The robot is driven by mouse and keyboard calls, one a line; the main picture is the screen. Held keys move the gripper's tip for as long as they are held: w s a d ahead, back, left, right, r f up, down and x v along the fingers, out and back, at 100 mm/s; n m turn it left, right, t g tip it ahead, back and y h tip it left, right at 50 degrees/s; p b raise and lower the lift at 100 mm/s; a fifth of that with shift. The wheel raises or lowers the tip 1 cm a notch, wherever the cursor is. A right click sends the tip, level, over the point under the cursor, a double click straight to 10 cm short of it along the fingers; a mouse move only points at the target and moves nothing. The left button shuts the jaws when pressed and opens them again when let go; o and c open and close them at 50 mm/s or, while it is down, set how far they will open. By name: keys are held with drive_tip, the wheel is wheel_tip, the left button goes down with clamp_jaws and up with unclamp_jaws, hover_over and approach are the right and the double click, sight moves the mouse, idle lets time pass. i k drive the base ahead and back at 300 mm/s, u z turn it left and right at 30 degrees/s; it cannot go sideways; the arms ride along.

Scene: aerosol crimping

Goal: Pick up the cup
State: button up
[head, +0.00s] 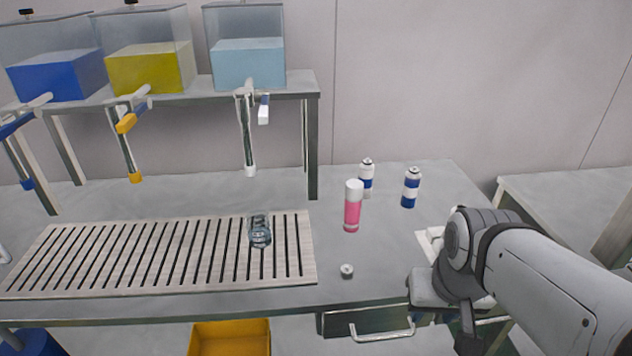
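The cup (260,232) is a clear glass standing on the slatted drain board (60,275), near the board's right end. The end of my arm reaches in from the right, over the table's right front part. The fingers of my gripper cannot be made out clearly; a dark part hangs below the arm's end. My arm is well to the right of the cup and apart from it.
Tanks of blue, yellow and light blue liquid (248,62) stand on a shelf, with taps hanging below. A pink can (352,208), two blue-and-white cans (411,188) and a small white cap (347,271) stand right of the cup. A yellow bin (230,338) is below.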

sight(258, 221)
drive_tip(key=z, duration=1)
drive_tip(key=k, duration=1.65)
drive_tip(key=u, duration=1.75)
drive_tip(key=i, duration=1.5)
drive_tip(key=u, duration=0.1)
